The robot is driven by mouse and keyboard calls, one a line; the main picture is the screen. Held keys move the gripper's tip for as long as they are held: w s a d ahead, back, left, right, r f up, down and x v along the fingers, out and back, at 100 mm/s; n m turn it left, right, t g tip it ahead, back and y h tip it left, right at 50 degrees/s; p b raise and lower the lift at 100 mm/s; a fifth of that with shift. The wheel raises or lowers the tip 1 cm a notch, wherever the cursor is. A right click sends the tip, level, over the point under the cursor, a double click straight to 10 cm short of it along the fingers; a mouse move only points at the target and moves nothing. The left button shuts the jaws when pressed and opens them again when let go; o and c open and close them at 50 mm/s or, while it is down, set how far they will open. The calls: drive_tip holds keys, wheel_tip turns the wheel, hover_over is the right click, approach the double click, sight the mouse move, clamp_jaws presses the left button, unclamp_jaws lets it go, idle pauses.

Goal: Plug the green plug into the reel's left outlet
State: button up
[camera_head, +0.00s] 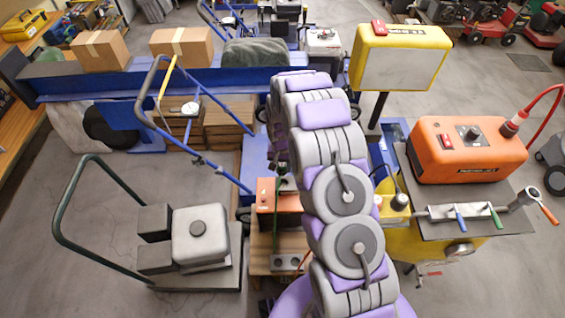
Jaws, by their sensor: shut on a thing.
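My purple and grey arm rises through the middle of the view and covers much of what lies behind it. My gripper does not show clearly; the arm hides it. I cannot make out the green plug. An orange box (265,195) stands on a low wooden stand just left of my arm, partly covered by it. A grey strip with round sockets (285,263) sits low on that stand. It may be the reel's outlets, but I cannot tell which is the left one.
A green-handled cart (187,279) with a grey engine stands at left. At right, a yellow machine carries a dark top (487,222) with an orange case (465,150) and tools. A yellow-framed panel (400,65) stands behind. Bare floor shows at far left.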

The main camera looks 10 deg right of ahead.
drive_tip(key=shift+f, duration=0.25)
drive_tip(key=shift+d+f, duration=0.45)
drive_tip(key=shift+d, duration=0.25)
drive_tip(key=shift+f+b, duration=0.35)
drive_tip(key=shift+f, duration=0.2)
drive_tip(key=shift+a+f, duration=0.45)
drive_tip(key=shift+f, duration=0.2)
drive_tip(key=shift+a+f+b, duration=0.2)
drive_tip(key=shift+f+b, duration=0.15)
drive_tip(key=shift+f, duration=0.25)
drive_tip(key=shift+d+r, duration=0.15)
drive_tip(key=shift+d, duration=0.4)
drive_tip(key=shift+a, duration=0.4)
drive_tip(key=shift+d, duration=0.15)
